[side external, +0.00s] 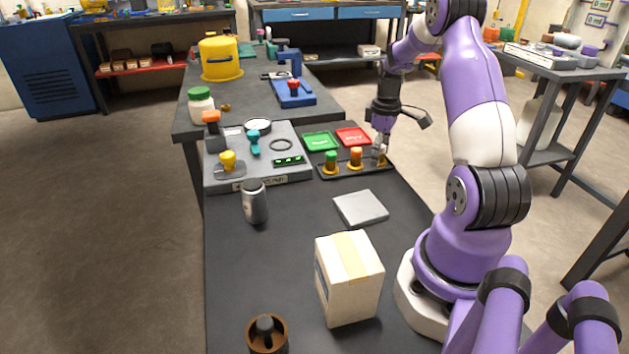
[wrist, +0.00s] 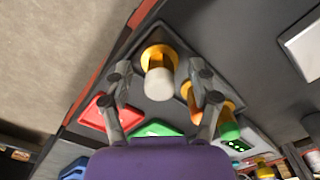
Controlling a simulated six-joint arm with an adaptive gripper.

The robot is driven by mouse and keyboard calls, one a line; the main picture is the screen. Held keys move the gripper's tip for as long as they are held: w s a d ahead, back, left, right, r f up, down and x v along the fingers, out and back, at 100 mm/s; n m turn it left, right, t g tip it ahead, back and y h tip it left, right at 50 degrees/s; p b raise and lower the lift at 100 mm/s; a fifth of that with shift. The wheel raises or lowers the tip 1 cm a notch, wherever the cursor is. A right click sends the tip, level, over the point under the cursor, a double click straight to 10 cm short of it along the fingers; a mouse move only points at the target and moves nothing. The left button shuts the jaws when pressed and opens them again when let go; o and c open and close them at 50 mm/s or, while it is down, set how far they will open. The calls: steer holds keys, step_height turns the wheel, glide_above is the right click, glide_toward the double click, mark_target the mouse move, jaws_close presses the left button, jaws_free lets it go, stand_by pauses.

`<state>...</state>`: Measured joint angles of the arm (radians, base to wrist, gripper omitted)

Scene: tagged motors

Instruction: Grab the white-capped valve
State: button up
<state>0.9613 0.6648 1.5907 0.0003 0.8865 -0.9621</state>
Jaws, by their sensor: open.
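The white-capped valve (wrist: 159,82) has a yellow brass body and stands in the black tray (side external: 345,174). In the wrist view it is between the two fingers of my gripper (wrist: 160,88), with a gap on each side. In the side view my gripper (side external: 381,142) is right above the tray's right end and hides most of this valve. The gripper is open and holds nothing. The orange-capped valve (side external: 356,155) and the green-capped valve (side external: 331,158) stand to its left in the same tray.
In the wrist view the right finger is close to the orange-capped valve (wrist: 187,92). Behind the valves lie a green bin (side external: 319,141) and a red bin (side external: 353,137). A grey panel (side external: 262,177) lies to the left. A grey plate (side external: 361,207) and a box (side external: 349,278) are nearer the camera.

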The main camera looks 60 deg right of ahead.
jaws_close()
steer(key=shift+r, duration=0.15)
